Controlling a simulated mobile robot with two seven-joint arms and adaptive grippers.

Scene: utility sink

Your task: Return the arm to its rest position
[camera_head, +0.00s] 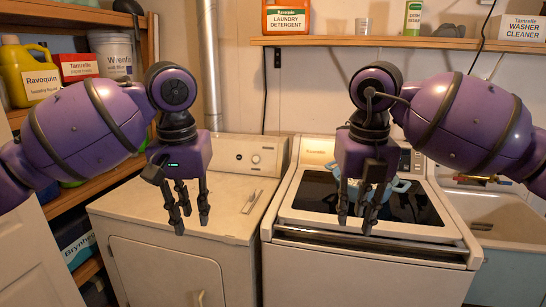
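My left arm comes in from the left, and its gripper (188,215) hangs pointing down in front of the white machine on the left. Its fingers are apart with nothing between them. My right arm comes in from the right, and its gripper (356,220) hangs pointing down in front of the dark-topped machine. Its fingers are apart, and I see nothing held between them. Both arms are bent in a similar raised pose. The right gripper partly hides a light blue item (401,186) on the dark top; I cannot tell whether they touch.
A white machine (130,205) with a small pale object on top stands left of the dark-topped machine (300,258). A sink (515,232) is at the right. Shelving (100,180) with bottles and boxes fills the left side. A wall shelf (400,42) runs above.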

